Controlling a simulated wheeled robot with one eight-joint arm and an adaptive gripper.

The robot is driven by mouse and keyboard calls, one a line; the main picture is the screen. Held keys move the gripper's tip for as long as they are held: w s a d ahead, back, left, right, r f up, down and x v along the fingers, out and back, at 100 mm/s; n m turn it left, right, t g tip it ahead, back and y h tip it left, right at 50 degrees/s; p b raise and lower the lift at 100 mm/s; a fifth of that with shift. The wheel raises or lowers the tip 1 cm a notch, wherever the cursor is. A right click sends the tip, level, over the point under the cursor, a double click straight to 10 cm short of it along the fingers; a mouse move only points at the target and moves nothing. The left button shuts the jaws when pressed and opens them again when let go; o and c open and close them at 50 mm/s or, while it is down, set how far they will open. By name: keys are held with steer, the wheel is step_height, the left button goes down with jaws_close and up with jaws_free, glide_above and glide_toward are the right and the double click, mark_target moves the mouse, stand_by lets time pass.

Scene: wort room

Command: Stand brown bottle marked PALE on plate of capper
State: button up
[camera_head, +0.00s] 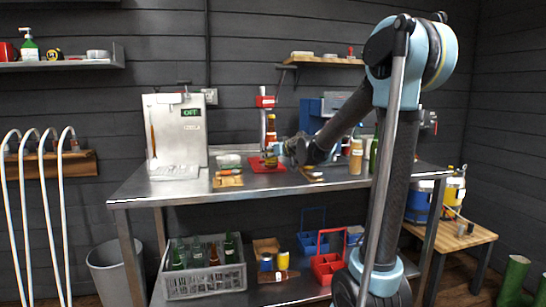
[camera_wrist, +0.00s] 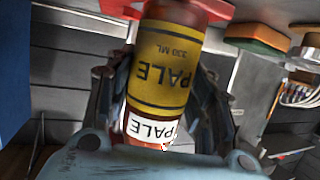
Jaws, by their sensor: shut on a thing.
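The brown bottle marked PALE (camera_wrist: 170,60) has a yellow label and a white neck tag, both reading PALE upside down in the wrist view. In the head view the bottle (camera_head: 271,130) is roughly upright in front of the capper's column. My gripper (camera_wrist: 155,110) is shut on it; in the head view the gripper (camera_head: 277,150) reaches in from the right. The capper (camera_head: 265,101) has a red head and a red plate (camera_head: 266,166) on the steel table. The bottle's base is close to the red plate; I cannot tell if they touch.
A white cabinet with a green display (camera_head: 176,132) stands left on the table (camera_head: 150,188). A blue machine (camera_head: 312,115) stands behind my arm. A grey crate (camera_head: 204,283) of bottles sits below.

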steer(key=shift+w+a+f, duration=0.1)
steer(key=shift+w+a, duration=0.3)
steer(key=shift+w, duration=0.95)
steer(key=shift+w+a, duration=0.4)
steer(key=shift+w, duration=1)
steer(key=shift+w+a+f, duration=0.1)
steer(key=shift+w+a, duration=0.3)
steer(key=shift+w, duration=0.95)
steer(key=shift+s+r, duration=0.1)
steer(key=shift+f, duration=0.45)
steer(key=o, duration=1)
